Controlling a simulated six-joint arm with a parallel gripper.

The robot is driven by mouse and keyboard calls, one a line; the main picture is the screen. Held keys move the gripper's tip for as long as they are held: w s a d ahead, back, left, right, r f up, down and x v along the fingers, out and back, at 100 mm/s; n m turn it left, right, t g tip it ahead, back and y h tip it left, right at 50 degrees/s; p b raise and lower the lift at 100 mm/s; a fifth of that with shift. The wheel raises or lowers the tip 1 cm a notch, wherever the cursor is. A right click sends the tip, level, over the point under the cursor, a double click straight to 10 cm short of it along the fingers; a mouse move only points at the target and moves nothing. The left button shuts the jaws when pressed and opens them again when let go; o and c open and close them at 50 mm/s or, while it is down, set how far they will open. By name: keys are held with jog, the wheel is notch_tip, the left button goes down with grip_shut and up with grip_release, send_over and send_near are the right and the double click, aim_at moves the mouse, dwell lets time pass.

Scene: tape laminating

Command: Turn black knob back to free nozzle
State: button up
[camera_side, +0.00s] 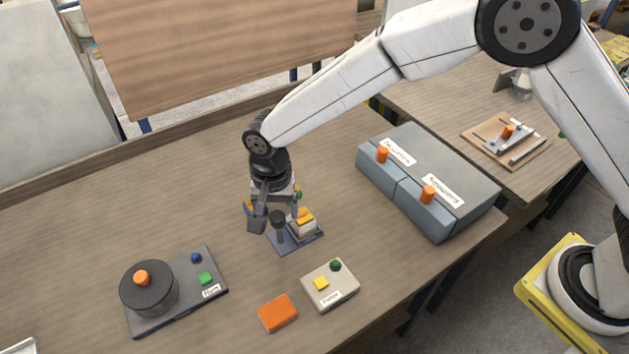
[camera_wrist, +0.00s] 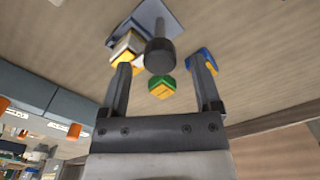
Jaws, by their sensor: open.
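The black knob (camera_side: 278,216) stands upright on a post on a small blue-grey base plate (camera_side: 283,244). In the wrist view, the knob (camera_wrist: 160,56) lies between the fingertips of my gripper (camera_wrist: 162,65), with a gap on both sides. My gripper (camera_side: 275,219) points down over the fixture, open and holding nothing. A white, yellow and orange block (camera_side: 304,224) sits on the plate beside the knob; it also shows by the left finger in the wrist view (camera_wrist: 127,47). I cannot tell which part is the nozzle.
A green-yellow block (camera_wrist: 161,88) and a blue-yellow block (camera_wrist: 207,57) are close to the fingers. A labelled board (camera_side: 335,297), an orange block (camera_side: 278,313) and a dark round unit (camera_side: 150,294) are in front. A grey box (camera_side: 430,175) stands right.

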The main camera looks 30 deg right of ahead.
jog(key=shift+f, duration=0.75)
grip_shut()
